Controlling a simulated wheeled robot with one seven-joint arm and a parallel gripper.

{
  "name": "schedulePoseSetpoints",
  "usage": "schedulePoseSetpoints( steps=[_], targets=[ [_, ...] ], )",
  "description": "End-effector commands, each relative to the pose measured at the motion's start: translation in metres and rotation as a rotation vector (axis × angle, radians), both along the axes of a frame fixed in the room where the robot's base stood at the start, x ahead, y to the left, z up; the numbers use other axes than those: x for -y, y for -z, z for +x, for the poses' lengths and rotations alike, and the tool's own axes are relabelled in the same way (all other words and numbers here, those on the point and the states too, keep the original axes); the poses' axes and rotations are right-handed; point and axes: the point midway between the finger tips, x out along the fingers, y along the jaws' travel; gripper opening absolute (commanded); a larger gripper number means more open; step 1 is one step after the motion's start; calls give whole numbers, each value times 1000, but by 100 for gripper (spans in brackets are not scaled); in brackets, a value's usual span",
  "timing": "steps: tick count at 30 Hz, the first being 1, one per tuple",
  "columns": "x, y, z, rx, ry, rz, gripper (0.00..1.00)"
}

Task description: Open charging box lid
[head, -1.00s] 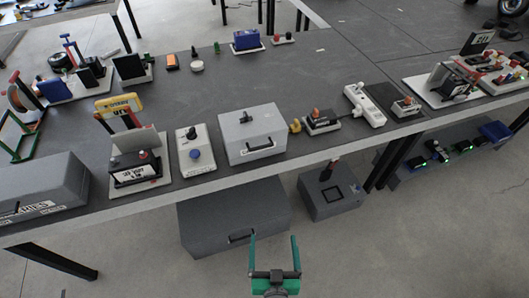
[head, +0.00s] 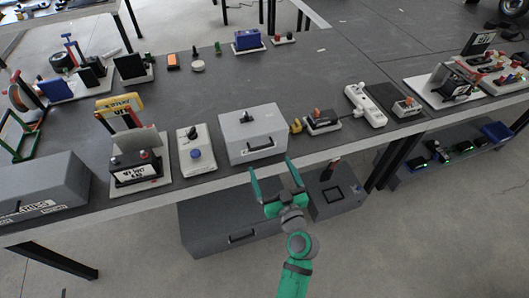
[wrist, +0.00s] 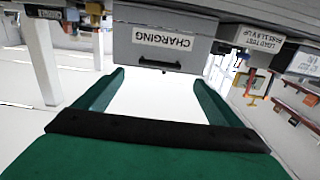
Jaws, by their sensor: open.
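The charging box (head: 252,135) is a light grey box standing on the table near its front edge, with its lid shut. It has a black handle (head: 261,146) on its front and a black knob on top. In the wrist view the charging box (wrist: 200,42) appears upside down, with a white "CHARGING" label (wrist: 161,40) and the handle (wrist: 160,64) between my fingertips and the label. My gripper (head: 272,172) is open and empty, in front of the table edge just below the box in the head view. It also shows open in the wrist view (wrist: 159,80), apart from the handle.
A white unit with a blue knob (head: 194,150) stands left of the box, and a battery stand (head: 138,168) beyond it. A small device with an orange knob (head: 322,120) is at the right. Dark grey boxes (head: 215,225) sit below the table.

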Motion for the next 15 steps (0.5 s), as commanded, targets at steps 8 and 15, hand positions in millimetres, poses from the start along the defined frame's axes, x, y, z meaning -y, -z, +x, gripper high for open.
schedulePoseSetpoints(
  steps=[8, 15],
  targets=[
    [-15, -1, 47, 1, 0, -1, 89],
    [-23, 0, 70, 0, 2, -1, 89]
  ],
)
